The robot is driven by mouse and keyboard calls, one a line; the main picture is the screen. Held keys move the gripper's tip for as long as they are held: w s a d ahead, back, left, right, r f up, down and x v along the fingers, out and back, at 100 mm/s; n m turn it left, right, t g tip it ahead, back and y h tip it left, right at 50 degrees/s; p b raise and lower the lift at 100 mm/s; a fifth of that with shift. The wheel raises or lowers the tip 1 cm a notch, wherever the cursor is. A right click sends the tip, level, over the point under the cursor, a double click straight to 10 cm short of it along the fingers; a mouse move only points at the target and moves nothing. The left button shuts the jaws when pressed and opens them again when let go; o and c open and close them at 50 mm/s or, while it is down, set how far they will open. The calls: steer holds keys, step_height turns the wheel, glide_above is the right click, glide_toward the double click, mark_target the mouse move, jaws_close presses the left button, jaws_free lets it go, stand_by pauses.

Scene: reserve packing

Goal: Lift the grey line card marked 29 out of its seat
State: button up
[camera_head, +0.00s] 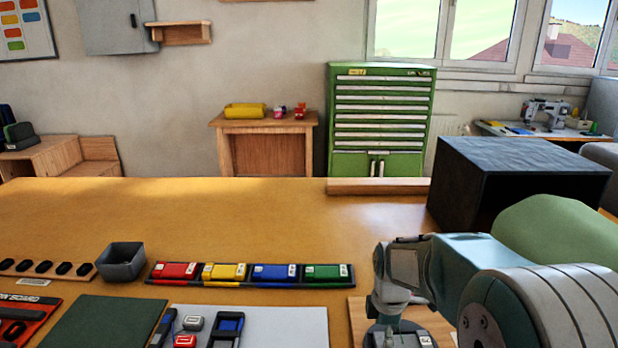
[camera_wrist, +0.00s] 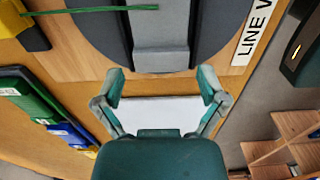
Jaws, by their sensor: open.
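In the wrist view a round dark grey fixture (camera_wrist: 98,28) lies ahead of my gripper (camera_wrist: 164,80). A lighter grey upright piece (camera_wrist: 160,32) stands in its middle, between darker parts; it may be the grey line card, but I can read no 29 on it. My gripper is open, its two teal-and-grey fingers spread, with nothing between them. The grey piece lies just beyond the fingertips, roughly centred between them. In the head view my arm hides most of the fixture; a small white label (camera_head: 425,340) shows beside it.
The fixture stands on a wooden board (camera_head: 360,312). A rack (camera_head: 250,284) of red, yellow, blue and green blocks lies left of it. A grey bin (camera_head: 121,262) stands farther left. A large dark box (camera_head: 470,185) stands at the back right. The table's middle (camera_head: 200,220) is clear.

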steer(key=shift+f, duration=1.45)
steer(key=shift+r, duration=0.1)
steer(key=shift+c, duration=0.3)
steer(key=c, duration=0.5)
steer(key=shift+o, duration=0.2)
steer(key=shift+s, duration=0.1)
steer(key=shift+r, duration=3.55)
